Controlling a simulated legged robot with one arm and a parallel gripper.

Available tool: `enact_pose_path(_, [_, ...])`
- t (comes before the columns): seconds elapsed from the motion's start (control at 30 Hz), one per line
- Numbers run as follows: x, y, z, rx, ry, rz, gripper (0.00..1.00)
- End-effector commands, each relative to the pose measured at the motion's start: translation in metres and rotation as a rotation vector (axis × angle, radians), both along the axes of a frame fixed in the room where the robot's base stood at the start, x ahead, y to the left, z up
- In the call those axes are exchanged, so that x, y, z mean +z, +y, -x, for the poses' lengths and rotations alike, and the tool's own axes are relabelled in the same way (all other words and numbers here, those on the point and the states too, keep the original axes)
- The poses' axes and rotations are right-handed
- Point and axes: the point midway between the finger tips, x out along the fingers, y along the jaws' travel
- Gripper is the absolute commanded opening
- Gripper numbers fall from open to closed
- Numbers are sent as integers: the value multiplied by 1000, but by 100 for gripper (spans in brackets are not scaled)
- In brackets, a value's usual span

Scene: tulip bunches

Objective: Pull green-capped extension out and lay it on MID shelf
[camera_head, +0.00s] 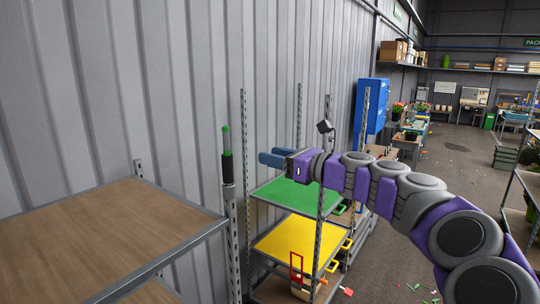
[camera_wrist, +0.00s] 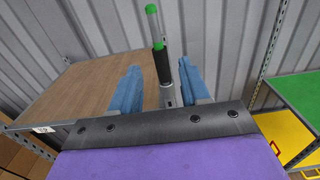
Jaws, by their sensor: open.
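The green-capped extension (camera_head: 227,153) stands upright at the top of a grey metal post (camera_head: 231,230), with a green tip above a black lower part. In the wrist view the extension (camera_wrist: 162,66) shows between my two blue fingers, beyond them. My gripper (camera_head: 264,158) is open and empty, to the right of the extension and apart from it in the head view; it also shows in the wrist view (camera_wrist: 160,68). A green shelf (camera_head: 290,194) sits above a yellow shelf (camera_head: 297,240) on a rack. No readable label shows which shelf is MID.
A wooden shelf (camera_head: 100,235) with a metal edge fills the left; its top is bare. Thin upright rack posts (camera_head: 321,190) stand near my arm. A corrugated wall (camera_head: 150,80) is close behind. A blue cabinet (camera_head: 369,108) hangs farther back.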

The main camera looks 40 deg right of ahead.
Motion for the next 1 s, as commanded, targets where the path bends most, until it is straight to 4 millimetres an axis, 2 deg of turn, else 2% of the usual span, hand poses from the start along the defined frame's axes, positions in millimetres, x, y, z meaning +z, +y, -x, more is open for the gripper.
enact_pose_path(0.4, [4,50,-70,6,-1,17,46])
enact_pose_path(0.7, [2,54,-119,4,0,9,46])
enact_pose_path(1.0, [2,62,-143,3,-1,8,46])
